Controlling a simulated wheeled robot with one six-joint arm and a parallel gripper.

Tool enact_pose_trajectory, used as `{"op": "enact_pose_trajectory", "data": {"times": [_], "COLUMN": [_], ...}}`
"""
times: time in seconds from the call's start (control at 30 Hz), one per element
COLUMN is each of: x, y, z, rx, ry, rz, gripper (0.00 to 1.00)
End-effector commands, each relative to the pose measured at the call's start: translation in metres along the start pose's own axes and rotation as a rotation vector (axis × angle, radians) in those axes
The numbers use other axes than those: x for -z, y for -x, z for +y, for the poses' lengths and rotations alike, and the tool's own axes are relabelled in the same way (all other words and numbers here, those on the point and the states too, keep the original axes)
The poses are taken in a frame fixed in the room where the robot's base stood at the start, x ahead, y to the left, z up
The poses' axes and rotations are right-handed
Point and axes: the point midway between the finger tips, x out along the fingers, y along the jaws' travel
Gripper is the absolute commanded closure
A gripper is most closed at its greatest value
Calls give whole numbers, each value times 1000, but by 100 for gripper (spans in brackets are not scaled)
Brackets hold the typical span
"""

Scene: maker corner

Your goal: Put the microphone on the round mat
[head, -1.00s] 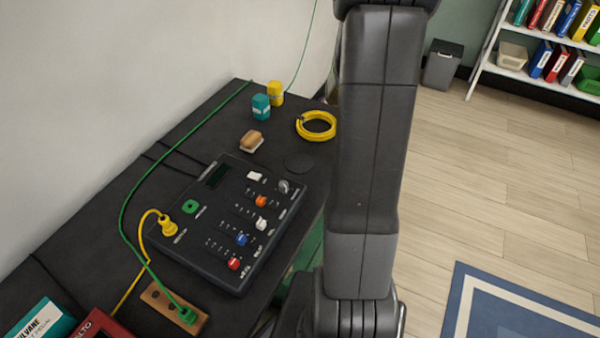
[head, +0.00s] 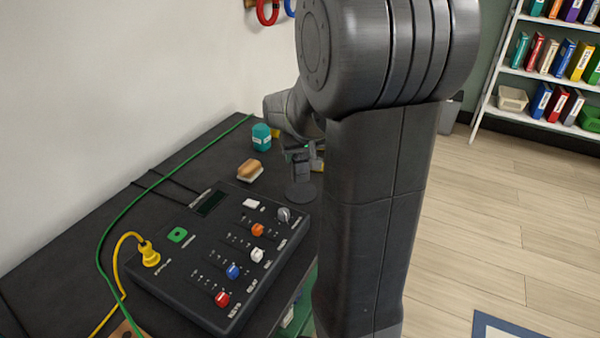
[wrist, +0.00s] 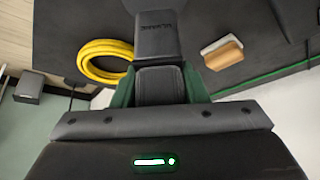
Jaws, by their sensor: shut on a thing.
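The microphone (wrist: 158,38) is a dark grey, boxy thing with small lettering, seen in the wrist view between the green-sided fingers of my gripper (wrist: 160,88). My gripper is shut on it. In the head view, my gripper (head: 302,152) is small and far off at the back of the bench, with the dark microphone (head: 302,171) below it. The round mat (head: 300,193) is a thin black disc on the dark bench, just under the microphone. I cannot tell whether the microphone touches it. The mat cannot be made out in the wrist view.
A wooden-backed brush (head: 250,170) lies left of the mat, also in the wrist view (wrist: 222,52). A black mixer panel (head: 225,255) with coloured knobs stands nearer. A teal container (head: 262,137) stands behind. A yellow cable coil (wrist: 100,62) lies close beside my gripper.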

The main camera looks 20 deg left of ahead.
Motion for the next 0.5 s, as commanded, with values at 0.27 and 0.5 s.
{"op": "enact_pose_trajectory", "data": {"times": [0.27,0.5], "x": [-15,-20], "y": [-26,-35], "z": [0,0], "rx": [0,-1], "ry": [0,0], "rz": [-1,3], "gripper": [96,96]}}
